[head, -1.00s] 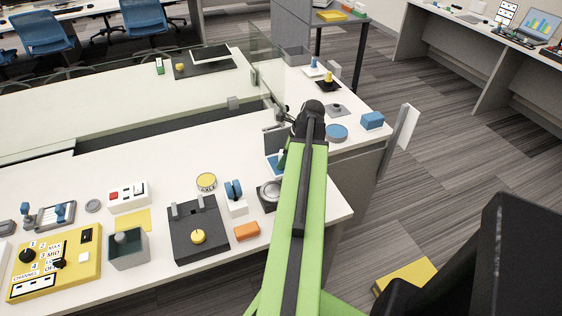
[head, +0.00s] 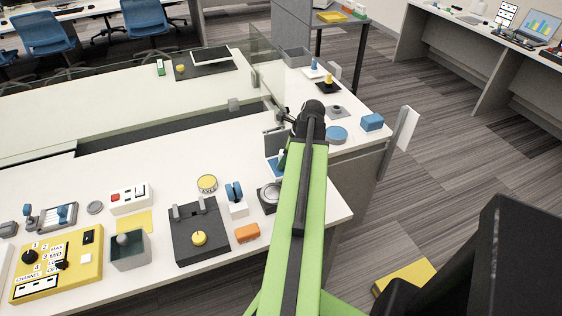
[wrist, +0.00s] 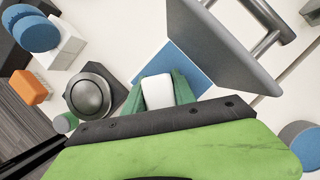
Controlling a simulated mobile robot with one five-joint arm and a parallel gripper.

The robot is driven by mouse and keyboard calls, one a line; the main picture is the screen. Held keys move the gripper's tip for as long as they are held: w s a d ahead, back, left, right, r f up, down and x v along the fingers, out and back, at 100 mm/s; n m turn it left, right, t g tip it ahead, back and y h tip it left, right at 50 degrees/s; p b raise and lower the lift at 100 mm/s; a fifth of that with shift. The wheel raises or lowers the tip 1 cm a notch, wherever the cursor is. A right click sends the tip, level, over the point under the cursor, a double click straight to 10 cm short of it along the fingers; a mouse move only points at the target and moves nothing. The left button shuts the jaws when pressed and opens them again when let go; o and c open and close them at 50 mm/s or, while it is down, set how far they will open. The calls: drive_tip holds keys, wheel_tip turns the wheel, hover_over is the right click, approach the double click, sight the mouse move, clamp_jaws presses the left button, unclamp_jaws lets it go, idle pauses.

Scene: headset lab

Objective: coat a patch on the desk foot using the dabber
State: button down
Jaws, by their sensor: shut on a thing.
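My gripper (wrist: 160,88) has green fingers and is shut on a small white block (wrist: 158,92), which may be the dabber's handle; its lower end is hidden. In the wrist view the gripper is over or beside a flat blue square (wrist: 192,62) on the white desk. I cannot tell whether it touches the square, or whether the square is the patch. In the head view, my arm hides most of the gripper, and the blue square (head: 271,169) shows at its left. The white desk (head: 110,180) runs across the view; I cannot make out its foot for certain.
A grey upright panel with a bar (wrist: 222,45) stands close to the gripper. A dark round knob (wrist: 89,95) and an orange block (wrist: 29,87) lie to the left. A black panel with a yellow knob (head: 182,248) is farther left. A yellow block (head: 408,274) is on the floor.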

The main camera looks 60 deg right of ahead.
sight(281, 151)
drive_tip(key=shift+r+p, duration=2.6)
drive_tip(key=shift+r, duration=0.4)
drive_tip(key=shift+f, duration=0.1)
